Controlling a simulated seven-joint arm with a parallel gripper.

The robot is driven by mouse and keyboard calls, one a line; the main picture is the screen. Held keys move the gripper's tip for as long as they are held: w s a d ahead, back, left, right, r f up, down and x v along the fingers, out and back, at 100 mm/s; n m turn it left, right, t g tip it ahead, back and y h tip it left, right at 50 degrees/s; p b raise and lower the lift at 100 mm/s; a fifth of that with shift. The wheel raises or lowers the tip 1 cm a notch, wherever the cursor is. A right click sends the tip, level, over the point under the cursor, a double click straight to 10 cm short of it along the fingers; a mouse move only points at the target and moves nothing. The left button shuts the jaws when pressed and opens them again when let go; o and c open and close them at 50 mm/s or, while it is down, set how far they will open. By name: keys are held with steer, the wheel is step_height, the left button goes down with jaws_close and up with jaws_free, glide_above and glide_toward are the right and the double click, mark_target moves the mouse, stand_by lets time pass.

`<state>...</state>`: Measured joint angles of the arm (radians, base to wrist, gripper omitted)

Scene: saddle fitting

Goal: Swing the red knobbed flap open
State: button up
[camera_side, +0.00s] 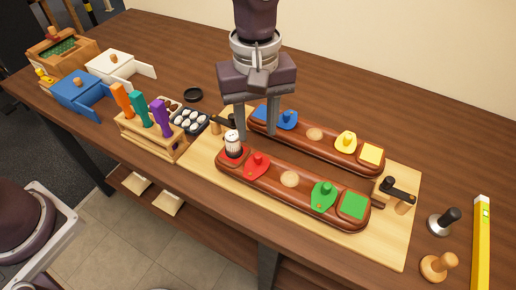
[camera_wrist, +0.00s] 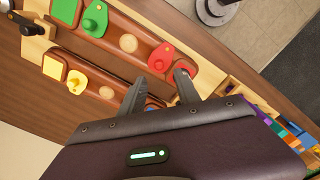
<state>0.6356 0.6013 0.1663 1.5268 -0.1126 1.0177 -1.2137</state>
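The red knobbed flap (camera_side: 257,166) lies on the near wooden saddle block (camera_side: 290,196), towards its left end; it also shows in the wrist view (camera_wrist: 162,56). Its red knob stands up. My gripper (camera_side: 256,138) points down above and behind the flap in the side view. Its fingers are apart with nothing between them; they also show in the wrist view (camera_wrist: 159,87). Neither finger appears to touch the flap.
The near block also bears a green flap (camera_side: 323,194). The far block bears a blue flap (camera_side: 288,118) and a yellow flap (camera_side: 346,143). A tool rack (camera_side: 150,133) stands left.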

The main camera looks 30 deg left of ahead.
mark_target(258, 155)
step_height(258, 155, down, 8)
steer(key=shift+d+r, duration=0.1)
steer(key=shift+r, duration=0.15)
jaws_close()
